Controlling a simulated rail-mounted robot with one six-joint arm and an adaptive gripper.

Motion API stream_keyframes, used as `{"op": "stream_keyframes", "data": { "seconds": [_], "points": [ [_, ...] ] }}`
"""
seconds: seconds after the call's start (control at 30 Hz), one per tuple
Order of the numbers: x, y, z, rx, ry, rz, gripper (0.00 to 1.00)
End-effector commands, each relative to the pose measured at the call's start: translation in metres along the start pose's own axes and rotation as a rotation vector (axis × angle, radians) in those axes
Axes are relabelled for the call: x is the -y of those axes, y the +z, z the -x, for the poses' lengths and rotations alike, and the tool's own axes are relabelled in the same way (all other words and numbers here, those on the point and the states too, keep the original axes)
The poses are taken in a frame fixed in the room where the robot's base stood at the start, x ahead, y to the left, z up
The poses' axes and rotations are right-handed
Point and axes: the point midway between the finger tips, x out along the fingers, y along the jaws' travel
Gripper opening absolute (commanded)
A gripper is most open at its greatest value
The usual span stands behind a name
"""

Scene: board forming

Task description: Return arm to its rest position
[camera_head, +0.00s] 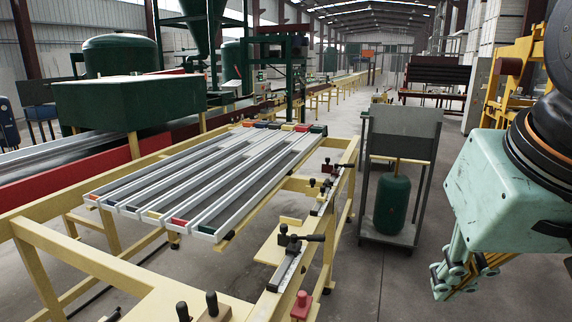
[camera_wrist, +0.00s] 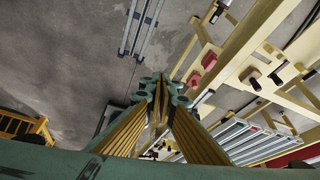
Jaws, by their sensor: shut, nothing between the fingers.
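My gripper (camera_head: 458,278) hangs at the right side of the head view, to the right of the wheeled cart and clear of the table. In the wrist view its fingers (camera_wrist: 160,92) come together at the tips, and nothing shows between them. My pale green wrist housing and dark arm joint are at the right edge of the head view. The fingers are partly hidden behind the housing there.
Long grey channel moulds (camera_head: 205,180) lie on the tan frame table (camera_head: 75,261); they also show in the wrist view (camera_wrist: 232,136). Black-handled clamps (camera_head: 290,243) line the table's right side. A grey cart (camera_head: 402,132) carries a green tank (camera_head: 392,204). Open concrete floor lies around the gripper.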

Motion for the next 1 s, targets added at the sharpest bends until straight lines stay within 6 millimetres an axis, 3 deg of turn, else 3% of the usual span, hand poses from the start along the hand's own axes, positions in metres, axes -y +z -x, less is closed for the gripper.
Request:
{"op": "stream_keyframes", "data": {
  "seconds": [0.2, 0.4, 1.0],
  "points": [
    [0.004, 0.052, 0.005, 0.047, -0.018, 0.061, 0.00],
    [0.005, 0.075, 0.007, 0.069, -0.026, 0.091, 0.00],
    [0.005, 0.078, 0.007, 0.072, -0.028, 0.096, 0.00]
  ]
}}
